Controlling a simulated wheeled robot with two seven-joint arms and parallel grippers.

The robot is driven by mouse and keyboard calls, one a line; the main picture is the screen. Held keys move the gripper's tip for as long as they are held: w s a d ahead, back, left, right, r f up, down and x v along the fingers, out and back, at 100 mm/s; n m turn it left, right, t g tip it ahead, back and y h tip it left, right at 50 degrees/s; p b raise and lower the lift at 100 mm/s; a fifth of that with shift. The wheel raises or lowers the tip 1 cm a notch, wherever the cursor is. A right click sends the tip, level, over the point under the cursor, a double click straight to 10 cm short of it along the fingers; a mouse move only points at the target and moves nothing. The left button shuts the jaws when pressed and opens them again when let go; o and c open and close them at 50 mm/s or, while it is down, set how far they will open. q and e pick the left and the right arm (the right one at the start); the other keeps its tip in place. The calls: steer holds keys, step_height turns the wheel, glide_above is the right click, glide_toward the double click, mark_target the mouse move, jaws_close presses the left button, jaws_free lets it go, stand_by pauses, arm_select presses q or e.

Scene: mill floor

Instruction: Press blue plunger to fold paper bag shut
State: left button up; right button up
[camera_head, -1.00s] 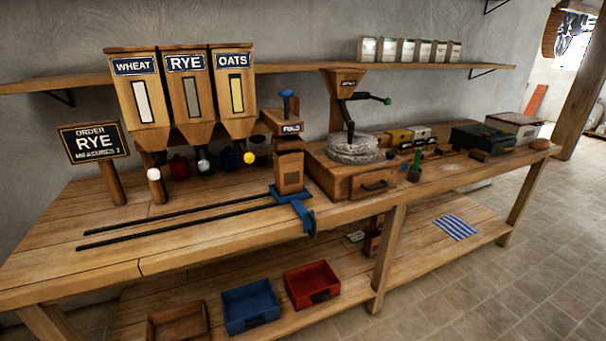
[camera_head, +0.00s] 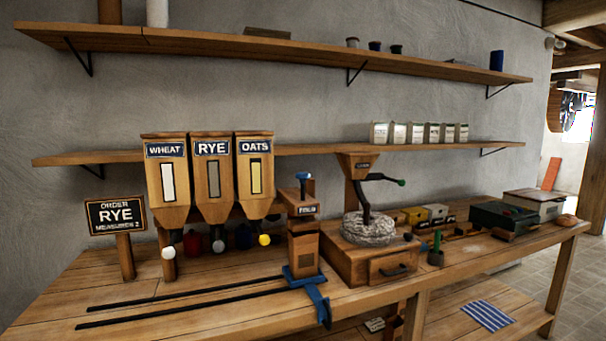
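The blue plunger (camera_head: 303,178) stands up on top of the wooden fold press (camera_head: 302,210), which carries a dark label that seems to read FOLD. Below the press head is a brown block shape (camera_head: 304,252), which may be the paper bag; its top is hidden under the head. It stands on a blue carriage (camera_head: 304,278) at the right end of two dark rails (camera_head: 190,300). Neither of my grippers shows in the view.
Wheat, rye and oats hoppers (camera_head: 212,178) stand left of the press. A hand mill (camera_head: 368,232) with a crank and drawer stands close on its right. An order sign (camera_head: 116,215) reads RYE, measures 2. The bench front around the rails is clear.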

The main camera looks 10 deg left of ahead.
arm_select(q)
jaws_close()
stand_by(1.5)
